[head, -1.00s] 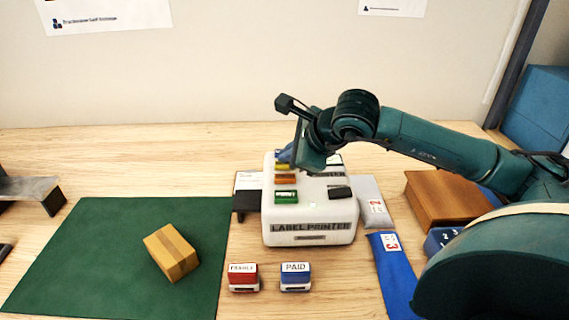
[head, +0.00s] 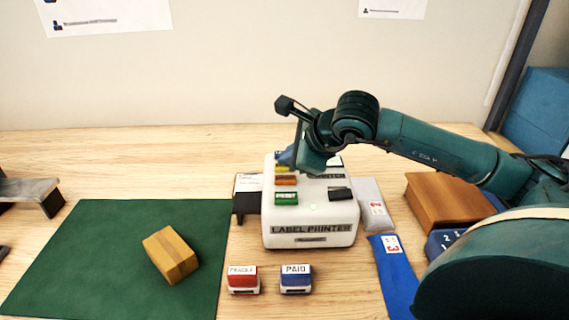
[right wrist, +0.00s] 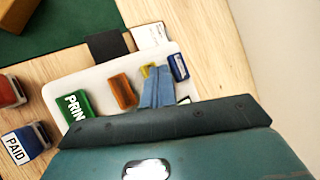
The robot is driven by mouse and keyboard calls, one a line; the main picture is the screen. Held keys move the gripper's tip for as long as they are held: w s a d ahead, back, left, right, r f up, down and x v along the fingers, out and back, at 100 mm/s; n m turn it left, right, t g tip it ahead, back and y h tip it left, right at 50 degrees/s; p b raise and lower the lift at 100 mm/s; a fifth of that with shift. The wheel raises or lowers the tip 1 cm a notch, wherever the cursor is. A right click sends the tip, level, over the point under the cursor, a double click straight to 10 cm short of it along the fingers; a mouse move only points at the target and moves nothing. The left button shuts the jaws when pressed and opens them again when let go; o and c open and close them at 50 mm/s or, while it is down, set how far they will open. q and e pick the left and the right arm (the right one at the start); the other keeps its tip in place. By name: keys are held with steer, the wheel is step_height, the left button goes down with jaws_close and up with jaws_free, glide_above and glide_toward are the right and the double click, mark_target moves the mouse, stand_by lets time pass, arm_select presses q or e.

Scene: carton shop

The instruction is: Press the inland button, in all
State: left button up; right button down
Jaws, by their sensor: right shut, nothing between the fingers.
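The white label printer (head: 311,236) stands on the table, with a column of coloured buttons on its top. A green button (head: 286,198) reads PRINT in the right wrist view; beyond it are an orange button (right wrist: 122,92), a yellow button (right wrist: 148,72) and a blue button (right wrist: 178,67). I cannot read which is marked inland. My right gripper (right wrist: 157,88) is shut and empty, its blue fingertips pointing down at the yellow button and partly covering it. I cannot tell whether they touch it. My left gripper is not in view.
A cardboard box (head: 171,255) lies on the green mat (head: 90,240) at left. A red stamp (head: 243,280) and a blue PAID stamp (head: 296,279) stand before the printer. Grey and blue bags (head: 396,270) and a brown box (head: 440,200) lie to the right.

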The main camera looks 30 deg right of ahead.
steer(key=shift+r, duration=0.7)
steer(key=shift+r+p, duration=1.7)
steer(key=shift+r, duration=0.85)
